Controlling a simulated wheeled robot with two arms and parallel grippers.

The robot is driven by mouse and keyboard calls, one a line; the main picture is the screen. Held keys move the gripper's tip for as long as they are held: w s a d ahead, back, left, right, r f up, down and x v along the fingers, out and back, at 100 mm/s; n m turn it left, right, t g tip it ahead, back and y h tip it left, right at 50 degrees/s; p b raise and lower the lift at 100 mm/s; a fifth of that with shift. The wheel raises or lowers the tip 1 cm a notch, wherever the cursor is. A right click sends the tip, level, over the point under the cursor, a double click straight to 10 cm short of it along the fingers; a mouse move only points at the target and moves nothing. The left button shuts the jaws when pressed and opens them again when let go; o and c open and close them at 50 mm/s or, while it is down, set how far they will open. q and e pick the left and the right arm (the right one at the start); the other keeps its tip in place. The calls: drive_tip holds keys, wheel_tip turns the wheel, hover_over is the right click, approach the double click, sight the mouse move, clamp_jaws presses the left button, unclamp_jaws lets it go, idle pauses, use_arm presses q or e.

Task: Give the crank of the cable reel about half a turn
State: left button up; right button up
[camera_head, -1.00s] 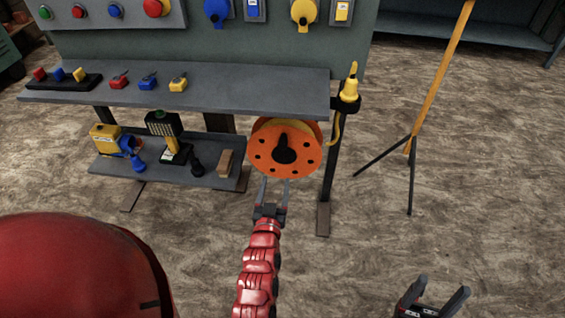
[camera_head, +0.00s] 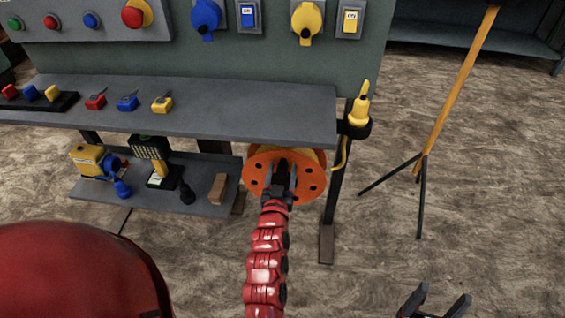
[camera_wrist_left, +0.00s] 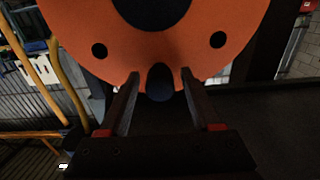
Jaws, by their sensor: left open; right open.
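The cable reel (camera_head: 254,184) is an orange disc with round holes, mounted under the bench's right end. In the left wrist view its orange face (camera_wrist_left: 190,45) fills the top, with a dark hub (camera_wrist_left: 152,8). The dark rounded crank handle (camera_wrist_left: 160,83) shows between the fingers there. My left gripper (camera_head: 280,172) is open in front of the reel, its fingers on either side of the handle; I cannot tell whether they touch it. In the head view the gripper hides the hub and crank. My right gripper (camera_head: 436,300) is open and empty at the bottom right, away from the reel.
A workbench (camera_head: 200,110) with small coloured switches stands above a lower shelf (camera_head: 130,197) with tools and a wooden block (camera_head: 218,188). A yellow device (camera_head: 360,108) hangs right of the reel. An orange tripod (camera_head: 445,115) stands further right. The floor between is clear.

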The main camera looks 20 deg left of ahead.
use_arm(q)
drive_tip(key=shift+w, duration=0.3)
drive_tip(key=shift+r, duration=0.1)
drive_tip(key=shift+s, duration=0.1)
drive_tip(key=shift+c, duration=0.3)
clamp_jaws()
idle(0.8)
